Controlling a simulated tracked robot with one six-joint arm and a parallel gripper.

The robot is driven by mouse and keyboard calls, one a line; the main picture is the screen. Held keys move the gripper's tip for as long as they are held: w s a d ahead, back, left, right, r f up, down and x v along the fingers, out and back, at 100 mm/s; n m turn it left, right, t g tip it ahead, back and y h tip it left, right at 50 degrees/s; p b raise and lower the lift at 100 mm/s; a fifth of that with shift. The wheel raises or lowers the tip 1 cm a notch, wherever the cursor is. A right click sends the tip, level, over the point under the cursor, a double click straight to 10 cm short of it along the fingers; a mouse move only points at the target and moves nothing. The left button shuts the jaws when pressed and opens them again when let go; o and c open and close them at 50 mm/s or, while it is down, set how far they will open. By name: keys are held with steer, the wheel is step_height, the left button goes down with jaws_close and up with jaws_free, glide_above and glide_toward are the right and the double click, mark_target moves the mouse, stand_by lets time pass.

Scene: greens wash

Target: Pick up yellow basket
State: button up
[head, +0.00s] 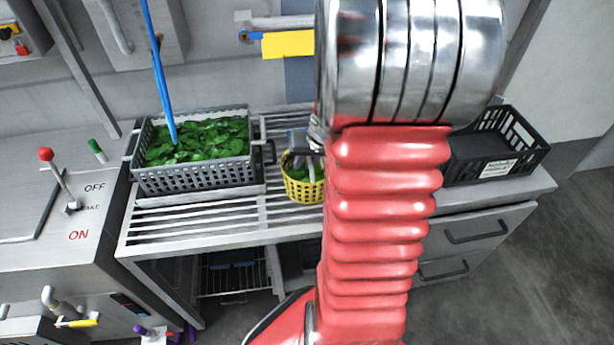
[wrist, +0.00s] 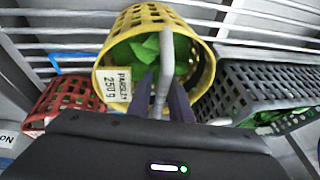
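The yellow basket (head: 304,189) stands on the slatted rack, partly hidden by my arm in the head view. It holds green leaves and has a grey handle. In the wrist view the yellow basket (wrist: 112,55) shows a white label reading "PARSLEY 250 g". My gripper (wrist: 163,92) is at the basket's handle, with dark fingers on either side of the grey bar. The frames do not show clearly whether the fingers press on it. In the head view my gripper (head: 304,143) is just above the basket, mostly hidden by my arm.
A grey crate of leaves (head: 197,176) stands left of the basket, with a blue rod above it. A red basket (wrist: 70,97) shows in the wrist view close beside the yellow one. A black crate (head: 526,137) stands at the rack's right. A lever (head: 59,178) is at left.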

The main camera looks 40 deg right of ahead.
steer(key=shift+c, duration=0.2)
jaws_close()
stand_by(1.3)
